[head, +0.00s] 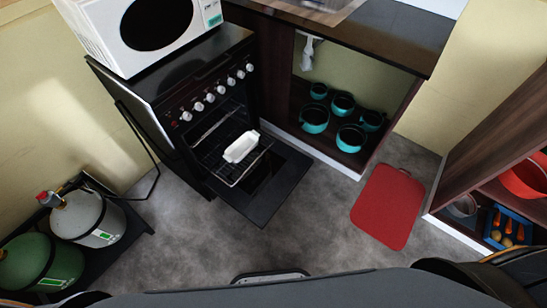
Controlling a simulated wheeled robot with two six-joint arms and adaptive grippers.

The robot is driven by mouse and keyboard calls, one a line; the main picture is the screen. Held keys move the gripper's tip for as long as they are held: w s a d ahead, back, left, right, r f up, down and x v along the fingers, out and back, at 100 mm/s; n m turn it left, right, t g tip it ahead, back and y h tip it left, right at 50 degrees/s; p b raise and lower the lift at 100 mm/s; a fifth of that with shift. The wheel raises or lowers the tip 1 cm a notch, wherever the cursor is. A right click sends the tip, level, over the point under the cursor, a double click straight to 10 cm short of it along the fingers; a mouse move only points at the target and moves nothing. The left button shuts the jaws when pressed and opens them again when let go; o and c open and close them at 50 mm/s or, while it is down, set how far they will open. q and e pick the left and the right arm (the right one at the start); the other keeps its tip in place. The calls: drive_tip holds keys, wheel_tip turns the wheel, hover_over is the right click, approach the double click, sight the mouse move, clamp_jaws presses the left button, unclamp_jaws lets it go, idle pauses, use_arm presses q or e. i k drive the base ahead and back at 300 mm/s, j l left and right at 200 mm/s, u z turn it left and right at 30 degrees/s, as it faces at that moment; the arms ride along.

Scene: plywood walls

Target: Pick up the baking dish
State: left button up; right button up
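The baking dish (241,147) is white and rectangular. It sits on the wire oven rack (222,168), which is pulled out of the black oven (195,110) above the lowered oven door (272,190). Nothing touches the dish from above, and it looks empty. Neither of my grippers shows in the head view; only parts of my own body show along the bottom edge.
A white microwave (155,35) stands on the stove. Teal pots (315,117) fill the open cabinet to the right. A red board (387,207) lies on the floor at right. Gas cylinders (88,218) stand at left. Grey floor (300,225) before the oven is clear.

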sight(244, 145)
drive_tip(key=u, duration=2.1)
drive_tip(key=k+l, duration=0.1)
drive_tip(key=l, duration=1)
drive_tip(key=k+l, duration=0.15)
drive_tip(key=l, duration=0.9)
drive_tip(key=k+z, duration=0.05)
